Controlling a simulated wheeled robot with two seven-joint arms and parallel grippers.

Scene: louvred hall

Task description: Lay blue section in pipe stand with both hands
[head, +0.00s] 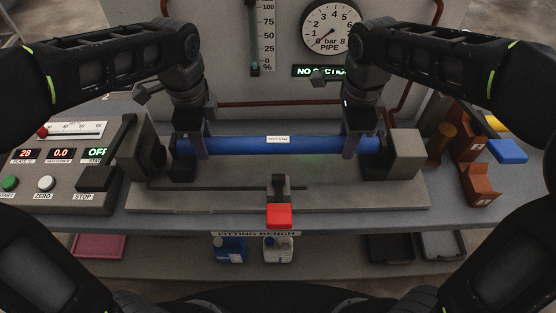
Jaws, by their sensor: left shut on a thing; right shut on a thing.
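The blue pipe section (240,146) lies level across the grey pipe stand (330,193), between its left end block (146,149) and right end block (404,152). A small white label is on its middle. My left gripper (201,146) is shut on the pipe near its left end. My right gripper (351,146) is shut on it near its right end. The pipe's ends meet dark holders at the blocks; whether it rests fully in them I cannot tell.
A red-tipped lever (279,214) stands at the stand's front. A control panel (62,170) is at left. Brown blocks (479,184) and a blue block (507,151) are at right. A pressure gauge (331,29) and a lit sign (318,71) are on the back wall.

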